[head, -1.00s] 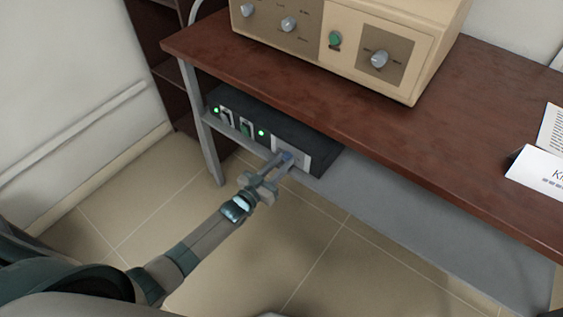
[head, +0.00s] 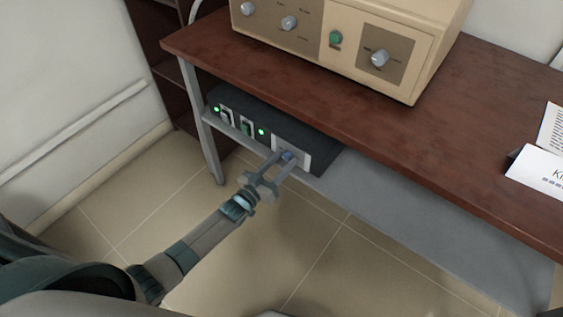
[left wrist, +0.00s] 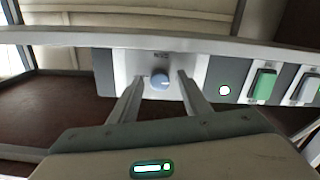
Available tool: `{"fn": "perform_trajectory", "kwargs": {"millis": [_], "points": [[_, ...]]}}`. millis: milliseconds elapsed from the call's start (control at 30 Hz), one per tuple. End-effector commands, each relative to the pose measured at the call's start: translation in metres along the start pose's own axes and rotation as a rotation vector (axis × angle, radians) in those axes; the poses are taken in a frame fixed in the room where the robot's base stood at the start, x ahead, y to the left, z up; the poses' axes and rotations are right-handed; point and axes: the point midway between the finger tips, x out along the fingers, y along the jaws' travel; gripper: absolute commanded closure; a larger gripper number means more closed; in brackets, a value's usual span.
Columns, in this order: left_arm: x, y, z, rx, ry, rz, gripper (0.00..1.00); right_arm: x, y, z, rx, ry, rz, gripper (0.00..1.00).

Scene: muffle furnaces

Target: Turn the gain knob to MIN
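A small round blue-grey knob (head: 288,155) sits on a light panel (head: 305,151) at the right end of a dark box (head: 318,145) under the table top. In the left wrist view the knob (left wrist: 160,81) is in the middle, below a small label that I cannot read. My left gripper (head: 282,163) is open in front of it. Its fingers stand on either side of the knob, with a gap on each side in the left wrist view (left wrist: 160,92). I cannot tell where the knob points. My right gripper is not in view.
The box carries green lights and switches (head: 246,128) beside the knob. It rests on a grey shelf (head: 420,235) beneath the brown table top (head: 400,130). A beige instrument (head: 425,60) with more knobs stands on top. A grey table leg (head: 207,150) is at the left.

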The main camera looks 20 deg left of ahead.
Motion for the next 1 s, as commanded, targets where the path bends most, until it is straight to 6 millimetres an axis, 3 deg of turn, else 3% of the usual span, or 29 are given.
{"fn": "perform_trajectory", "kwargs": {"millis": [267,467,1000], "points": [[-0.008,0.0,0.0,0.0,0.0,0.0,0.57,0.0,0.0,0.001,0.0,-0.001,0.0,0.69],[-0.03,0.0,0.0,0.0,0.0,0.0,0.57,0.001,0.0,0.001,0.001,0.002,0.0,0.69],[-0.136,-0.001,0.001,0.0,-0.002,-0.001,0.57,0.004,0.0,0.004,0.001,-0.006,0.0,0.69]]}}
